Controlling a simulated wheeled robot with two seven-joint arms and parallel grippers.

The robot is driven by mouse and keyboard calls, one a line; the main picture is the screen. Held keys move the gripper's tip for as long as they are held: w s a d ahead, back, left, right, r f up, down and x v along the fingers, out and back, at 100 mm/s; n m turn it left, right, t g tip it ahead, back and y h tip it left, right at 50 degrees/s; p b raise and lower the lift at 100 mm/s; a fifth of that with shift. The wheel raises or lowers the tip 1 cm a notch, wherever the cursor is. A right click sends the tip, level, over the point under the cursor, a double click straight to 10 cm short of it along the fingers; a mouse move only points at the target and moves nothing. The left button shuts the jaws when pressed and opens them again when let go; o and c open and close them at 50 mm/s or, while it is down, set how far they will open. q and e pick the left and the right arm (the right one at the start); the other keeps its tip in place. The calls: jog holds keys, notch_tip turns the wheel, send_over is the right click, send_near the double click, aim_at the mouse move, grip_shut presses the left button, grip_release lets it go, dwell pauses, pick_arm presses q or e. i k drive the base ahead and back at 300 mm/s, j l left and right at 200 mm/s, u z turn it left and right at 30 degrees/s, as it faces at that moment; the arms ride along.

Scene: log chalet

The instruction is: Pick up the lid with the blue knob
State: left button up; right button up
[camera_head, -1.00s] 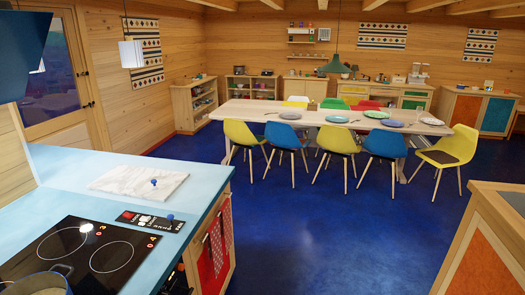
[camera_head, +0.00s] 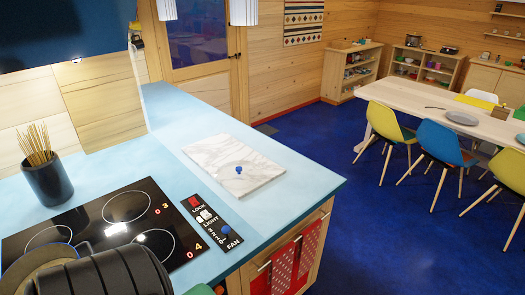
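A small blue knob (camera_head: 238,170) stands on the white marble board (camera_head: 215,152) on the light blue counter. The lid under it looks clear, and I can barely make out its edge. Neither of my grippers shows in the head view, and nothing touches the knob or the board.
A black hob (camera_head: 90,225) lies left of the board, with a control strip (camera_head: 212,223) carrying another blue knob. A pot (camera_head: 40,262) at bottom left is partly covered by a dark rounded part. A utensil holder (camera_head: 47,182) stands behind the hob. Counter behind the board is clear.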

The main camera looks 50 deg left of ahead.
aim_at(235, 176)
jog(key=i, duration=1.65)
jog(key=i+u, duration=0.15)
jog(key=i, duration=0.3)
jog(key=i+l+u, duration=0.15)
jog(key=i, duration=0.3)
jog(key=i+l+u, duration=0.15)
jog(key=i, duration=0.25)
jog(key=u, duration=1.8)
